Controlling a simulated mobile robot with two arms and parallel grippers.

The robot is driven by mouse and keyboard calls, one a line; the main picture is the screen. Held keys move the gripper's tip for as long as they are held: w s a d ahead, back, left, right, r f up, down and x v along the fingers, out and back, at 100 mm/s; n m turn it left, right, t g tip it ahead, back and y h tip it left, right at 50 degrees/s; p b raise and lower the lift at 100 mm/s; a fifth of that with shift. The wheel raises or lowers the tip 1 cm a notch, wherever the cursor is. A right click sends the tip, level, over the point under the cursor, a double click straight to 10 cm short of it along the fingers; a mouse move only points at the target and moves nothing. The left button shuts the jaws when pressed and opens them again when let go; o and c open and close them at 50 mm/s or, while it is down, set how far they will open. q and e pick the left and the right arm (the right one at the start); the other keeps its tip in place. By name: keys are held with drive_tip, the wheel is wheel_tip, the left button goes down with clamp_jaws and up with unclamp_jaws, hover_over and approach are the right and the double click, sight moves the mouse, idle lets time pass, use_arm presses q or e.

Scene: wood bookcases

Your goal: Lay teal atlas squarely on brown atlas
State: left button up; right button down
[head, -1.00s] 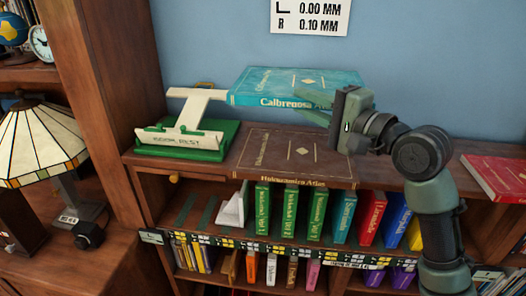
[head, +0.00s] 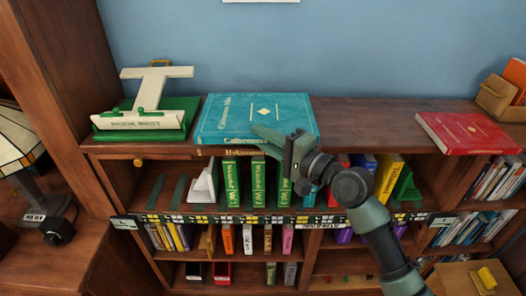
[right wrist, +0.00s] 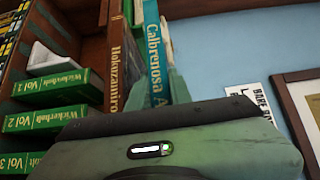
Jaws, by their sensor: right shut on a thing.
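The teal atlas (head: 250,112) lies cover up over the brown atlas (head: 244,153) on the bookcase top. Only a strip of the brown atlas's spine shows under the teal one in the head view. My right gripper (head: 277,138) is shut on the teal atlas at its front spine edge. The two look nearly aligned. My left gripper is out of view.
A green and white book rest (head: 148,118) stands to the left on the top. Green volumes (head: 231,183) stand on the shelf below. The top between the teal and red books is clear.

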sight(263, 153)
wheel_tip(263, 153, down, 4)
drive_tip(key=shift+r, duration=0.1)
idle(0.4)
drive_tip(key=c, duration=1.6)
unclamp_jaws()
drive_tip(key=shift+f, duration=0.3)
drive_tip(key=shift+c, duration=0.2)
drive_tip(key=o, duration=0.4)
drive_tip(key=shift+c, duration=0.2)
drive_tip(key=shift+s+r, duration=0.1)
drive_tip(key=shift+s, duration=0.05)
